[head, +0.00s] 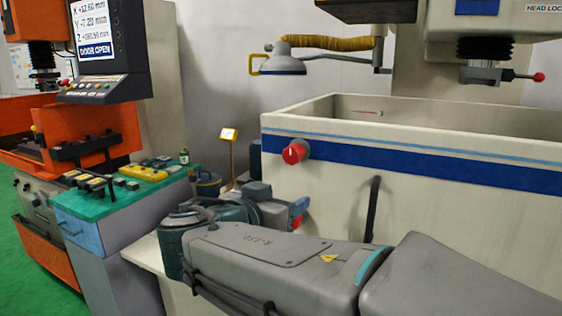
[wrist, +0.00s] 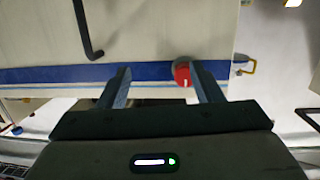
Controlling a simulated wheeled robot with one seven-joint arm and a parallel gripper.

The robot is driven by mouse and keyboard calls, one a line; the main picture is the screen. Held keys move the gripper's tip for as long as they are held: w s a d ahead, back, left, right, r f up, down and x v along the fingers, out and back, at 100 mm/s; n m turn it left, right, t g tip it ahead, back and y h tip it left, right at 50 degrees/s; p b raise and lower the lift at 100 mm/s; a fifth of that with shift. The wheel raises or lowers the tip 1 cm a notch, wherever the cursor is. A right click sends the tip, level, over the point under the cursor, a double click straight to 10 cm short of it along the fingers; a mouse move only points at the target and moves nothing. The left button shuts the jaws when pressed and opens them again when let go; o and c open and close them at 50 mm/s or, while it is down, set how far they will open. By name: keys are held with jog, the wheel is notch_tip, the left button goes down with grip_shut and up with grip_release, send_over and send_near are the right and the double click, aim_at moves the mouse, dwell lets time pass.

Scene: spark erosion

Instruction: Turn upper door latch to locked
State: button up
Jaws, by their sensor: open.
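The upper door latch is a round red knob (head: 293,152) with a short white mark that looks roughly upright. It sits on the blue stripe at the left end of the tank front. My gripper (head: 300,207) is below it in the head view, apart from it. In the wrist view, my gripper (wrist: 156,72) is open and empty. The red knob (wrist: 182,73) shows beyond the fingertips, close to the right finger, which overlaps its edge. A small red patch (head: 297,223) shows beside my gripper in the head view, mostly hidden; I cannot tell what it is.
A dark bar handle (head: 373,209) stands out from the tank front (head: 430,200), right of my gripper. A lamp (head: 278,63) hangs above the tank's left end. A green-topped bench (head: 85,205) stands at the left. A screen (head: 97,50) reads "DOOR OPEN".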

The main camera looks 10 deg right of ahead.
aim_at(290, 158)
jog(key=w+a+r+m+t, duration=0.1)
jog(key=a+r+t, duration=0.2)
jog(key=r, duration=0.1)
jog(key=p+x, duration=0.4)
jog(key=x, duration=0.9)
jog(key=shift+w+d+f, duration=0.1)
jog(key=shift+w+f, duration=0.05)
jog(key=shift+f, duration=0.05)
jog(key=c, duration=1)
